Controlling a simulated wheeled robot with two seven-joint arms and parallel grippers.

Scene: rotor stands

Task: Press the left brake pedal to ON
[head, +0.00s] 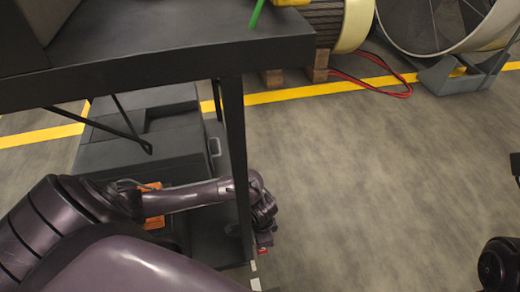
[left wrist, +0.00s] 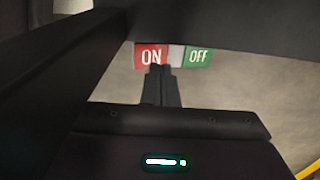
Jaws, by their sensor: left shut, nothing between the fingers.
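The brake pedal shows in the left wrist view as a red ON label (left wrist: 150,54) on the left and a green OFF label (left wrist: 198,57) on the right, with a grey strip between them. My left gripper (left wrist: 160,69) is shut and empty. Its fingertips are just below the right part of the ON label in the picture; I cannot tell whether they touch it. In the head view my left gripper (head: 264,228) is low beside the table leg, with a small red part (head: 264,250) just below it.
A black table (head: 150,45) with a vertical leg (head: 237,150) stands close to my left arm. A dark case (head: 140,150) is under it. A large rotor (head: 430,25) on a grey stand (head: 460,80) and a red cable (head: 375,88) are behind. The floor at right is clear.

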